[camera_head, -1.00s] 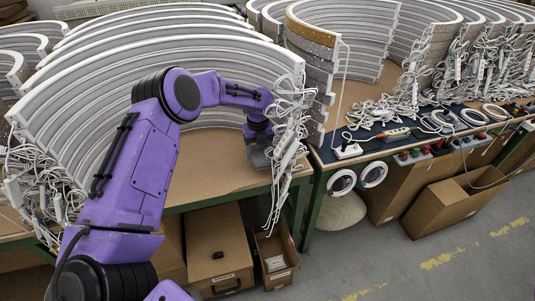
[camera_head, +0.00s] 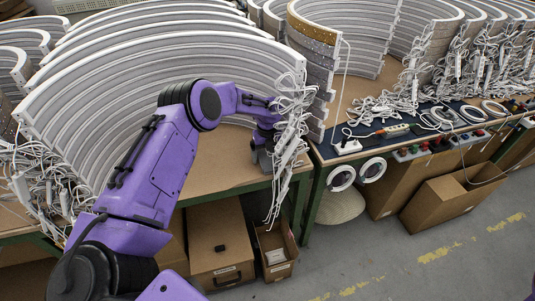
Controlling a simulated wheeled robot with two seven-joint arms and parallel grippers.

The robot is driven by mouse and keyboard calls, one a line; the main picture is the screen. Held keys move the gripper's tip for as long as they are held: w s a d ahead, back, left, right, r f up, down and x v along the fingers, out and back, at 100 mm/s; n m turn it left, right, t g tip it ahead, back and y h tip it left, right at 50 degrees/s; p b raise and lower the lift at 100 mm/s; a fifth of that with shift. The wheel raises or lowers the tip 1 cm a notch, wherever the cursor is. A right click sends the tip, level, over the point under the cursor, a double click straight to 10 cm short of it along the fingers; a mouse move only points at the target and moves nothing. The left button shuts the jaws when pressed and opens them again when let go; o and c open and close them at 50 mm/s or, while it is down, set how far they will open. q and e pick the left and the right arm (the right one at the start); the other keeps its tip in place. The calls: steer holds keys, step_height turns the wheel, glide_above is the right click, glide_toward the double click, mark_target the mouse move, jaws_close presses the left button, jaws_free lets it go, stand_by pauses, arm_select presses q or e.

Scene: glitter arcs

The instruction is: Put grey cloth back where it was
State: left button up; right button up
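I cannot make out a grey cloth anywhere in the view. My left arm reaches in from the lower left. My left gripper (camera_head: 263,158) is small and dark grey, low over the right end of the left table (camera_head: 222,160). It is beside the hanging white cables (camera_head: 288,135), which partly cover it. I cannot see whether its fingers are apart or hold anything. My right gripper is not in view.
Stacked white arcs (camera_head: 160,75) fill the left table behind my arm. A glitter-gold arc (camera_head: 312,30) tops a stack on the right table. A dark blue mat (camera_head: 375,142) carries cables and power strips. Cardboard boxes (camera_head: 222,240) stand below. Floor at the lower right is clear.

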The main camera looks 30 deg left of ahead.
mark_target(267, 154)
arm_select(q)
steer(key=shift+r, duration=0.1)
steer(key=shift+r, duration=0.4)
step_height(267, 154, up, 12)
steer(key=b, duration=0.1)
steer(key=shift+f, duration=0.25)
steer(key=shift+s+a, duration=0.1)
